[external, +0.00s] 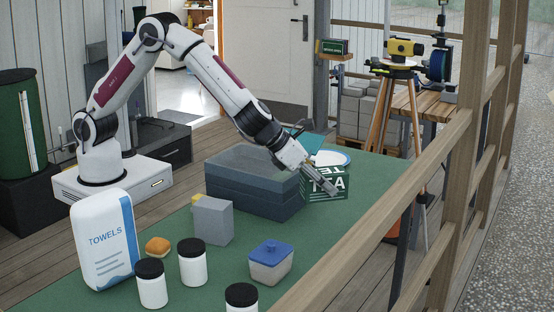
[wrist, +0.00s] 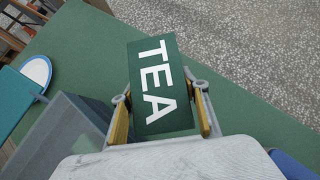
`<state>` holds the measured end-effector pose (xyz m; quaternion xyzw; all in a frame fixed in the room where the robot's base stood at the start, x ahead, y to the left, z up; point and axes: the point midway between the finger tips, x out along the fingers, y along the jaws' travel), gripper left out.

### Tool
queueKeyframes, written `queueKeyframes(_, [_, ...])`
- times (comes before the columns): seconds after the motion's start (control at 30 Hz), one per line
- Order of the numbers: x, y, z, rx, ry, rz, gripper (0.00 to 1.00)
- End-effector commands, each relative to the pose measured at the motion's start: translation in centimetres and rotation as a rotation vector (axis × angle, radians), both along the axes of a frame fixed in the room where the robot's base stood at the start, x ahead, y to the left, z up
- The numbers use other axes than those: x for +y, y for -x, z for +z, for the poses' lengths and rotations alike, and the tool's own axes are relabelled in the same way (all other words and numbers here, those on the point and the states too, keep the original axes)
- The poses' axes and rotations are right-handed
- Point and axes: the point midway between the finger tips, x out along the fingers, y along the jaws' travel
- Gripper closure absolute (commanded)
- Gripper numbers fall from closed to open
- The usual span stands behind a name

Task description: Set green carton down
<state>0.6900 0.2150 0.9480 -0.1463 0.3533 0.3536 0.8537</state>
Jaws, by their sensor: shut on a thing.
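The green carton (external: 340,190) has white TEA lettering and is at the right end of the green-topped table, just right of the grey-blue crate. My gripper (external: 325,188) reaches down to it from the upper left. In the wrist view the carton (wrist: 153,62) sits between my gripper's two yellow-padded fingers (wrist: 162,105), which are shut on its sides. I cannot tell whether the carton's base touches the table.
The grey-blue crate (external: 240,190) stands close left of the carton. A white, blue-rimmed round thing (external: 333,157) and a teal thing (external: 304,139) are behind. A grey box (external: 212,221), blue-lidded tub (external: 270,262) and black-lidded jars (external: 193,265) stand nearer. A wooden rail (external: 375,225) runs along the front.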

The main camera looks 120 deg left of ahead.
Motion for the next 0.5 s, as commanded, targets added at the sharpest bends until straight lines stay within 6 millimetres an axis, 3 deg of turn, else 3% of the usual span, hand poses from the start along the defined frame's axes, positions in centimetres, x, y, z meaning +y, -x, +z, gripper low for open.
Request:
queueKeyframes(0.3, [0.0, 0.0, -0.1, 0.0, 0.0, 0.0, 0.79])
queueKeyframes(0.5, [0.0, 0.0, -1.3, 0.002, 0.001, 0.001, 0.79])
